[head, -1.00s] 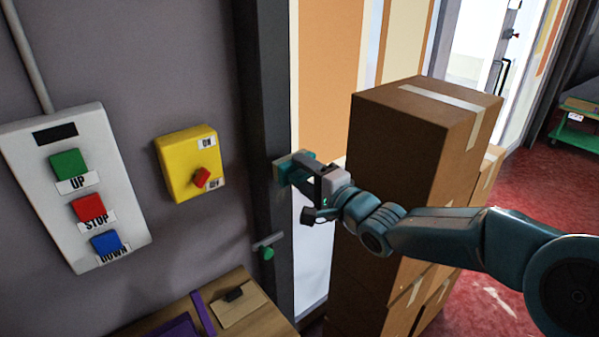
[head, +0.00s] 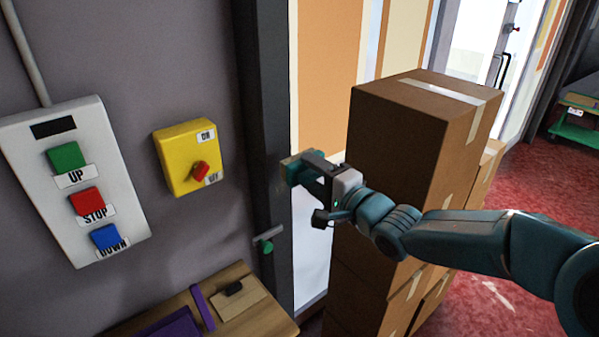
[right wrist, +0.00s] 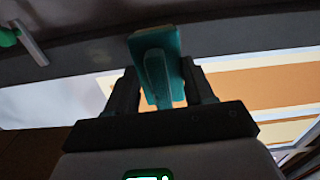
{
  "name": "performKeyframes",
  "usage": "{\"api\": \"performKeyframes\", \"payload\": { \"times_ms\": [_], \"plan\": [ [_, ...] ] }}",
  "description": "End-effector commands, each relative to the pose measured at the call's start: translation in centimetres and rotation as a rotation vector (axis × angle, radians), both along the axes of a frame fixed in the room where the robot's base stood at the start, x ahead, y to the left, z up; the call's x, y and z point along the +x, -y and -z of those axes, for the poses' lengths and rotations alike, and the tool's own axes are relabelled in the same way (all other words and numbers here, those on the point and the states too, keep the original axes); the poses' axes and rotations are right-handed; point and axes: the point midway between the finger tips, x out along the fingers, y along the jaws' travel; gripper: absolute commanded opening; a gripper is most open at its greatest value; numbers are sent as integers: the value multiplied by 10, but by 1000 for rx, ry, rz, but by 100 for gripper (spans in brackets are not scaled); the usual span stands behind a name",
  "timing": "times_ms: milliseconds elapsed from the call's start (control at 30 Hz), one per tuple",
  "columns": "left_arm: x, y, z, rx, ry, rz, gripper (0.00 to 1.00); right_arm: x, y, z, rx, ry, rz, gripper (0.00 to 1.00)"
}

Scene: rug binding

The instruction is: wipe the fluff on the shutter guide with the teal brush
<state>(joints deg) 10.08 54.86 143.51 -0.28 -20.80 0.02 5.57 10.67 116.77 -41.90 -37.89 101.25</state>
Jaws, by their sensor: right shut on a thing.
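The teal brush (head: 297,168) is held in my right gripper (head: 318,180), which is shut on its handle. In the right wrist view the brush (right wrist: 157,62) stands between the two fingers of the gripper (right wrist: 166,92). The shutter guide (head: 262,110) is a dark vertical channel on the wall. The brush head is at the guide's right edge; I cannot tell whether it touches. In the right wrist view the guide (right wrist: 75,65) crosses behind the brush. I cannot make out any fluff on it. My left gripper is out of view.
A stack of cardboard boxes (head: 400,140) stands close behind my right arm. A green-knobbed latch (head: 266,245) juts from the guide below the brush. A yellow switch box (head: 180,175) and a button panel (head: 50,210) are on the wall. A wooden table (head: 280,318) is below.

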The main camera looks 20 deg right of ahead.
Motion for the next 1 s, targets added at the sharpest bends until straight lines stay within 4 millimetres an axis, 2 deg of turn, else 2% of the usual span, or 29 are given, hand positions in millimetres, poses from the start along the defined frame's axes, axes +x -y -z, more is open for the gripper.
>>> {"api": "performKeyframes", "payload": {
  "times_ms": [100, 267, 367, 600, 700, 867, 1000],
  "plan": [
    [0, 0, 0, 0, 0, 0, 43, 1, 1, -1, -3, 7, 3, 28],
    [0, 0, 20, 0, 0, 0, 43, 2, 1, 19, -4, 8, 4, 28],
    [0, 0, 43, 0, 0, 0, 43, 4, 0, 42, -3, 9, 5, 28],
    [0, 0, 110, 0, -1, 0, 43, 8, -2, 111, 0, 6, 3, 28],
    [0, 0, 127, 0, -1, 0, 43, 9, -3, 129, 0, 4, 1, 28],
    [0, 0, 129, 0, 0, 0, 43, 13, -6, 133, 1, 3, -1, 28],
    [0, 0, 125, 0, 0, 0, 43, 26, -10, 130, 1, 2, -1, 28]
  ]
}}
